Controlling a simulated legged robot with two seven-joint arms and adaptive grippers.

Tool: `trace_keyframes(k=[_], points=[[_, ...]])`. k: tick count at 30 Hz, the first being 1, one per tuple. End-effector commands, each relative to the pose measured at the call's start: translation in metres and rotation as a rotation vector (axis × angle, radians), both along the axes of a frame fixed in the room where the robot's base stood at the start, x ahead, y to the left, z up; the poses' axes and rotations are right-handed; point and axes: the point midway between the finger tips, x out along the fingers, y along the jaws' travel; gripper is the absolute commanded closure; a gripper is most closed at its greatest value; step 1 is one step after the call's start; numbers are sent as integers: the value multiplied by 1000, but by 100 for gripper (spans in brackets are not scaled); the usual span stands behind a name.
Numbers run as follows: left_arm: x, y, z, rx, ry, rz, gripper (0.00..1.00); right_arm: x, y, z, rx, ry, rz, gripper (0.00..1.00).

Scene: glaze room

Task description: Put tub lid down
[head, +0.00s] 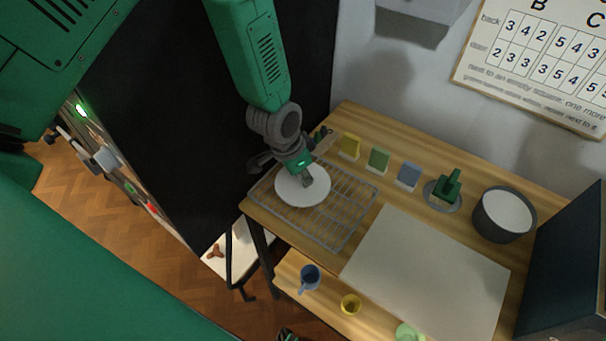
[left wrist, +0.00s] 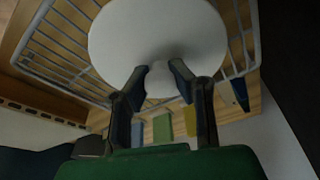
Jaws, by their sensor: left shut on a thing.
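The tub lid (head: 290,196) is a white round disc with a small knob in its middle. My left gripper (head: 307,180) is shut on the lid's knob. The lid lies flat over the left part of a wire rack (head: 340,222); I cannot tell whether it touches the wires. In the left wrist view the lid (left wrist: 158,28) fills the upper middle, with the fingers of my left gripper (left wrist: 161,72) on both sides of its knob. A dark grey tub (head: 490,224) with a white top surface stands at the table's right.
Yellow (head: 350,147), green (head: 378,160) and blue (head: 408,175) blocks stand behind the rack. A green-handled object (head: 447,187) stands beside them. A bare pale board (head: 430,275) covers the front right. A blue mug (head: 309,277) and yellow cup (head: 351,304) sit lower.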

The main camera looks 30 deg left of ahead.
Motion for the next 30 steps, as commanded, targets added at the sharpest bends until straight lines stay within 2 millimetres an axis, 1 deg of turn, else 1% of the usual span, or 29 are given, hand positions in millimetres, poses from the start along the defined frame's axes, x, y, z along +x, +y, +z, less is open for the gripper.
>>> trace_keyframes(k=[1,3,12,13,14,15,22,25,29,30], points=[[0,0,-5,0,2,0,100,0,0,1,0,0,0,60],[0,0,-7,0,0,0,100,0,0,1,0,0,0,60],[0,-1,-9,2,-1,0,100,0,0,-1,0,0,1,60],[0,-1,-9,2,-1,0,76,0,0,0,0,0,1,60],[0,-1,-9,2,0,0,65,0,0,0,0,0,1,60],[0,-1,-9,2,0,0,62,0,0,0,0,0,1,60],[0,0,-8,1,0,0,62,0,0,0,0,0,1,60],[0,0,-4,0,-1,0,62,0,0,1,0,0,1,60],[-4,3,12,0,-4,1,62,0,0,-2,0,0,1,60],[-5,3,20,1,-4,1,62,0,0,-3,0,0,1,60]])
